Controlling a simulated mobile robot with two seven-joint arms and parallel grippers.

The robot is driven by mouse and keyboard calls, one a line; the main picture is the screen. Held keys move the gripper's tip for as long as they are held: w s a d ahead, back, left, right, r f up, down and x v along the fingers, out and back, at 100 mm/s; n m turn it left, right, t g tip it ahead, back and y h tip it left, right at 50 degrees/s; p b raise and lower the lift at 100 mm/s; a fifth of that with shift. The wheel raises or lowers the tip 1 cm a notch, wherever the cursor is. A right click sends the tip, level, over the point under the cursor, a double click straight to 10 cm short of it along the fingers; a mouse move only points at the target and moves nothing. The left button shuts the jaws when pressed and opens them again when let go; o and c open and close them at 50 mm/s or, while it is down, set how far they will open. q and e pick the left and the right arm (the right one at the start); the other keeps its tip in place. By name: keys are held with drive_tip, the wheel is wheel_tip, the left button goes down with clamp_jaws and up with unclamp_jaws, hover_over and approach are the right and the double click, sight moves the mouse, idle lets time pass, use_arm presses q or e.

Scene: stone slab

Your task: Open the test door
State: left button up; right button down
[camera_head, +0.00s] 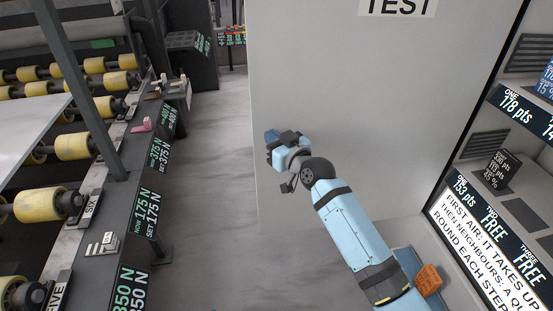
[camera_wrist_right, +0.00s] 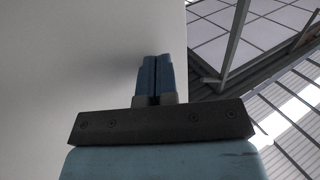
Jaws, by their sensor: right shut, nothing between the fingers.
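The test door (camera_head: 350,95) is a large pale grey panel with the word TEST on a white plate (camera_head: 398,6) at its top. Its left edge stands free beside the grey floor. My right gripper (camera_head: 271,137) is in front of the panel near this left edge. In the right wrist view its blue fingers (camera_wrist_right: 155,78) are together with nothing between them, and the pale door panel (camera_wrist_right: 80,60) fills the left side behind them. I cannot tell whether the fingers touch the panel. No handle shows. My left gripper is out of view.
A roller conveyor (camera_head: 70,147) with yellow rollers and a dark labelled rail (camera_head: 130,190) runs along the left. Shelves with price labels (camera_head: 515,115) stand at the right, with an orange block (camera_head: 428,279) low beside them. The grey floor (camera_head: 205,180) between conveyor and door is clear.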

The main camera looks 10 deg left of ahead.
drive_tip(key=w+b, duration=0.1)
drive_tip(key=w, duration=0.1)
drive_tip(key=w+a+b, duration=0.1)
drive_tip(key=w, duration=0.1)
drive_tip(key=w+a+b, duration=0.1)
drive_tip(key=b, duration=0.1)
drive_tip(key=shift+w, duration=0.4)
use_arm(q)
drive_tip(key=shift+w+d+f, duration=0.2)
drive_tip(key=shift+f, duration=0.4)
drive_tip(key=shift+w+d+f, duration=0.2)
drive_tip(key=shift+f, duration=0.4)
use_arm(e)
drive_tip(key=shift+w+a, duration=0.1)
drive_tip(key=shift+w, duration=0.05)
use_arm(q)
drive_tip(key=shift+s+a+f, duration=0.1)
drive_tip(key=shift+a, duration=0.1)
